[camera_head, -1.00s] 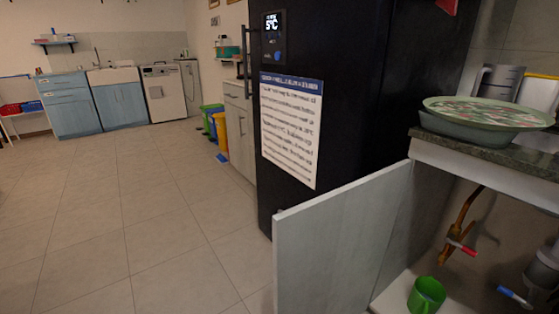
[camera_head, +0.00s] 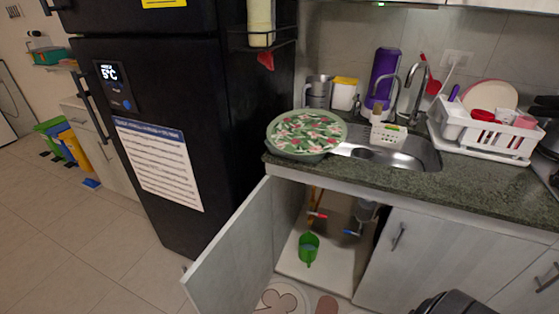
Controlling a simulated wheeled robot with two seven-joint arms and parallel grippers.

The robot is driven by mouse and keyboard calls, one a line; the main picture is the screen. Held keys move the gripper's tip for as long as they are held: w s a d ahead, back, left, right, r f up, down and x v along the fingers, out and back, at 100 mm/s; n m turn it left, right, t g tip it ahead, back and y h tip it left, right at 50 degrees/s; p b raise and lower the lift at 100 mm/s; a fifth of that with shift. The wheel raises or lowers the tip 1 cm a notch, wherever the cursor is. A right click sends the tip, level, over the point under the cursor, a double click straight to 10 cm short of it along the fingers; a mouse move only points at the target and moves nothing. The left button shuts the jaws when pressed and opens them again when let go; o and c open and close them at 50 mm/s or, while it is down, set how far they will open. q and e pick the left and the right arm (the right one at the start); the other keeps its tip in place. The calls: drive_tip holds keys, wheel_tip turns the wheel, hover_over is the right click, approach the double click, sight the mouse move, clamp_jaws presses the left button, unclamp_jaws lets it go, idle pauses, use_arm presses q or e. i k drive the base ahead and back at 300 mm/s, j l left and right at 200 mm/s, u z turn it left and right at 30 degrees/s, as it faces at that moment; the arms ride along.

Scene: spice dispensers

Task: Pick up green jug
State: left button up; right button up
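A green jug (camera_head: 309,247) stands on the pale floor of the open cabinet under the sink. It is near the cabinet's left side, below the pipes. The cabinet door (camera_head: 234,252) is swung open to the left of it. Neither of my grippers is in view.
A black fridge (camera_head: 225,97) stands left of the open door. The counter (camera_head: 478,190) above holds a patterned tray (camera_head: 305,132), a sink (camera_head: 412,153) and a white dish rack (camera_head: 483,133). A dark rounded object (camera_head: 452,303) is at the bottom edge. Tiled floor (camera_head: 85,225) is clear at left.

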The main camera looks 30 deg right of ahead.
sight(309, 243)
drive_tip(key=z, duration=1.4)
drive_tip(key=i+l+z, duration=0.1)
drive_tip(key=i+z, duration=0.35)
drive_tip(key=i, duration=0.2)
